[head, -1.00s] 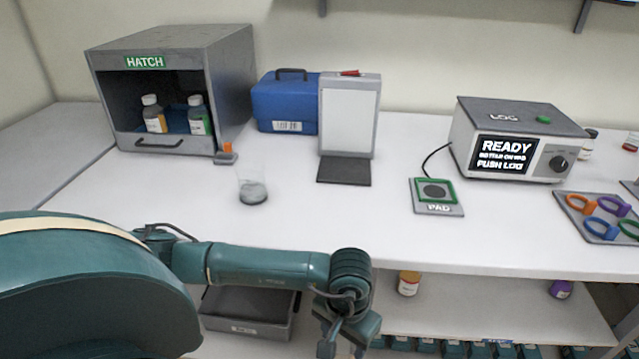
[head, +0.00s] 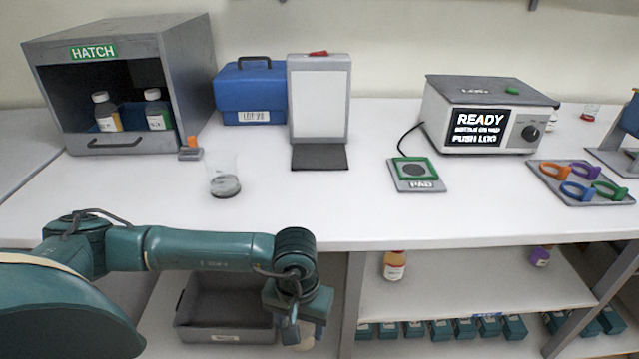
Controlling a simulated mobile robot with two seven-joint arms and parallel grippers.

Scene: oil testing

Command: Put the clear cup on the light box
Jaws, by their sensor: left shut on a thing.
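The clear cup (head: 224,181) stands upright on the white bench, with a greyish bottom. The light box (head: 320,98) stands upright behind it to the right, with a white lit-looking panel, a grey frame, a red button on top and a dark foot plate (head: 320,157) in front. My left gripper (head: 298,325) hangs below the bench's front edge, in front of the lower shelf, well away from the cup. It is shut on a pale thing (head: 297,338), mostly hidden by the gripper. My right gripper is not in view.
The hatch (head: 122,142) with two bottles stands at left, a blue case (head: 251,92) behind. A pad (head: 418,175), a log machine (head: 490,113) and a ring tray (head: 542,176) are at right. A grey bin (head: 222,325) sits below. The bench between cup and pad is mostly clear.

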